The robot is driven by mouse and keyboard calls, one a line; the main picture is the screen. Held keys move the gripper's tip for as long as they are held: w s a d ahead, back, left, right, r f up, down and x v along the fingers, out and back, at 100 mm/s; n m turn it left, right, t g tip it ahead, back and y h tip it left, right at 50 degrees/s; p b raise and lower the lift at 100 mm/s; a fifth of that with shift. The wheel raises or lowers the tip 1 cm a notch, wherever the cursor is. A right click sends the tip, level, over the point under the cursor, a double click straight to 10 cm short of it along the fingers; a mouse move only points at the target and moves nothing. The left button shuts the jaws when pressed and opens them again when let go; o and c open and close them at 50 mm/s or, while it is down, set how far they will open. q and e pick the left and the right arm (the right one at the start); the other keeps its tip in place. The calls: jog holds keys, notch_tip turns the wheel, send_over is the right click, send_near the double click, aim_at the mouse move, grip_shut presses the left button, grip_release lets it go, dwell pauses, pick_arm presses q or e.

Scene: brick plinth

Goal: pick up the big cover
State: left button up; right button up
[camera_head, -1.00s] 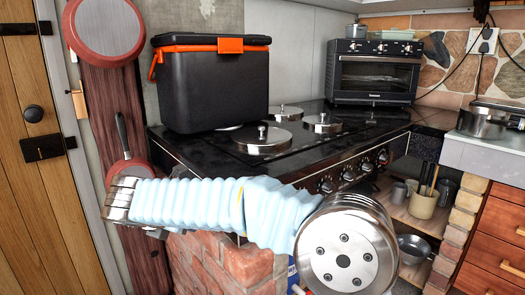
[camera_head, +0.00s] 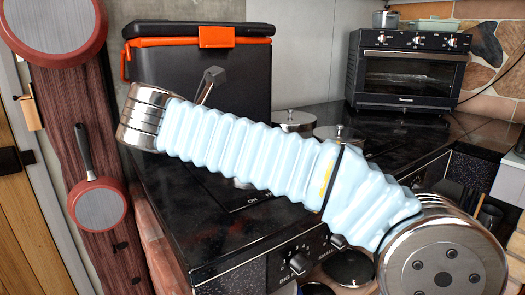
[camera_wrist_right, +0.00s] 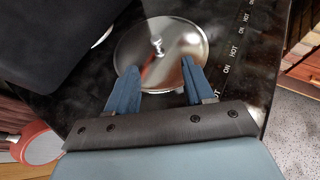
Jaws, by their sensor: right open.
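The big cover (camera_wrist_right: 160,45), a round shiny steel lid with a small knob in its middle, lies flat on the black stove top in the right wrist view. My right gripper (camera_wrist_right: 160,68) is open, with its two blue fingers apart on either side of the cover's near part. The fingertips overlap the cover in this view; I cannot tell whether they touch it. In the head view my right arm hides most of the big cover. My left gripper is not in view.
A black cooler box with an orange latch (camera_head: 217,37) stands left of the covers. Two smaller steel covers (camera_head: 294,119) (camera_head: 340,133) lie farther back. A toaster oven (camera_head: 407,70) stands behind. Pans (camera_head: 99,205) hang at left.

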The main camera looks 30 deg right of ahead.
jog(key=x, duration=0.8)
jog(key=shift+w, duration=0.1)
jog(key=x, duration=0.5)
jog(key=shift+w+a+f, duration=0.2)
jog(key=shift+w, duration=0.05)
jog(key=shift+c, duration=0.5)
grip_shut()
